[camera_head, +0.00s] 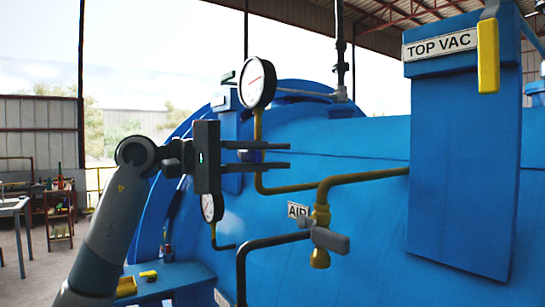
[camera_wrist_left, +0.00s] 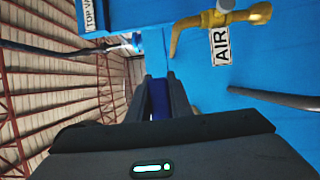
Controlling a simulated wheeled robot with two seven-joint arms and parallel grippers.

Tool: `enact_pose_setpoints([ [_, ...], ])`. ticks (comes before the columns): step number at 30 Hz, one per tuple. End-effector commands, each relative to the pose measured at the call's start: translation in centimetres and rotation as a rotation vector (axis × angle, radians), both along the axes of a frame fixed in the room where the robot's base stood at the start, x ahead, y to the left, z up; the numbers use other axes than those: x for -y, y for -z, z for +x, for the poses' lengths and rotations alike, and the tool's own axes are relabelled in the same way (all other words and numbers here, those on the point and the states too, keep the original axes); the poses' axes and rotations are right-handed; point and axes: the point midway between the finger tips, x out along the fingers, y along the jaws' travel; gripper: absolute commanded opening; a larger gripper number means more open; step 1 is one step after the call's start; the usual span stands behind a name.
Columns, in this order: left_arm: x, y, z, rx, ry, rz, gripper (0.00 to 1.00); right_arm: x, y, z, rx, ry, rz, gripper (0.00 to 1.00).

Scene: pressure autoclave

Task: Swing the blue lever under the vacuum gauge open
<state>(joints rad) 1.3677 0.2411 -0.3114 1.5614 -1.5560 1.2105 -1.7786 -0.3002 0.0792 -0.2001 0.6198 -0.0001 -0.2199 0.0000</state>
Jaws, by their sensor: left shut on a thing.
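A round white-faced gauge (camera_head: 257,83) stands on a brass pipe at the upper middle of the head view. A dark blue lever (camera_head: 251,156) shows just below it, between the fingers of my left gripper (camera_head: 287,157). In the left wrist view, the dark blue lever (camera_wrist_left: 159,100) fills the gap between the fingers of the same gripper (camera_wrist_left: 160,79). The left gripper is shut on the lever. The fingers hide part of the lever and its joint to the pipe, so its exact angle is unclear. My right gripper is not in view.
The big blue autoclave (camera_head: 370,145) fills the right side. A brass AIR valve with a grey handle (camera_head: 330,240) sticks out below right of the gripper. A second gauge (camera_head: 212,207) sits below it. A yellow lever (camera_head: 488,56) hangs by the TOP VAC sign (camera_head: 440,46).

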Motion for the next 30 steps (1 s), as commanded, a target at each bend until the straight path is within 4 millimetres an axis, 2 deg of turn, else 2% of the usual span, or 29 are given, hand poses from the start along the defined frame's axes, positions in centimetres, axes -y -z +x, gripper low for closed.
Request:
enact_pose_setpoints([
  [11,-0.1,-1.0,0.1,-0.102,-0.002,-0.072,0.0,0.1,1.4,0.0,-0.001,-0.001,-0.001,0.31],
  [30,-0.9,-5.2,1.3,-0.451,-0.001,-0.325,0.0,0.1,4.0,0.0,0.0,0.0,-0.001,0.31],
])
